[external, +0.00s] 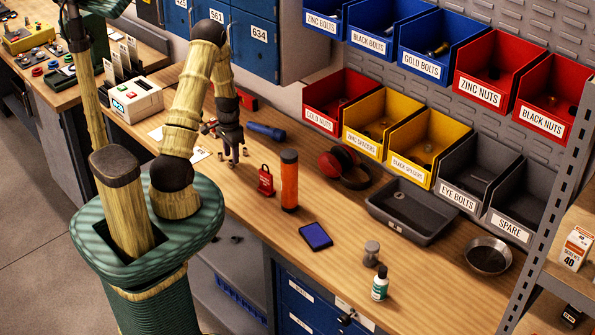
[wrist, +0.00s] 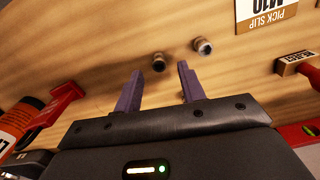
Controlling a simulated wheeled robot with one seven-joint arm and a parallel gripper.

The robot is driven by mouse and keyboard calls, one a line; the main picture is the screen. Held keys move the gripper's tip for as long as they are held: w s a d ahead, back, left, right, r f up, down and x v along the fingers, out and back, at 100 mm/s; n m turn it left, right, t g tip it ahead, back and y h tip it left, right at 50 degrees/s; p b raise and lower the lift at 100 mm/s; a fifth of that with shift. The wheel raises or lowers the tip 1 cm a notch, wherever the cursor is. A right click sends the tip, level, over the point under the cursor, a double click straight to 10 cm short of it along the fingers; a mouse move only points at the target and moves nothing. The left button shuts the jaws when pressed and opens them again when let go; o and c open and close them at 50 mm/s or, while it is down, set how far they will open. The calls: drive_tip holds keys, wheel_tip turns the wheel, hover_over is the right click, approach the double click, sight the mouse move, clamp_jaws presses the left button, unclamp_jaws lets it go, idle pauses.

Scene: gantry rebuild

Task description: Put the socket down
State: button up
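Two small metal sockets lie on the wooden bench in the wrist view. One darker socket (wrist: 159,62) is in line with the gap between my fingertips, with space on both sides of it. The other, brighter socket (wrist: 203,46) is to the right, outside the right finger. My gripper (wrist: 160,74) is open, its two purple-grey fingers apart, and neither finger touches a socket. In the external view my gripper (external: 232,162) points down low over the bench, left of the red padlock-like tag. The sockets are too small there to tell apart.
A pick slip (wrist: 268,12) and a red-handled reject stamp (wrist: 298,64) lie to the right in the wrist view. An orange cylinder (external: 289,180), a red tag (external: 266,181) and a blue flashlight (external: 265,131) stand or lie close by.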

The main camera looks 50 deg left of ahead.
sight(231, 164)
drive_tip(key=shift+f, duration=1.3)
drive_tip(key=shift+c, duration=0.4)
clamp_jaws()
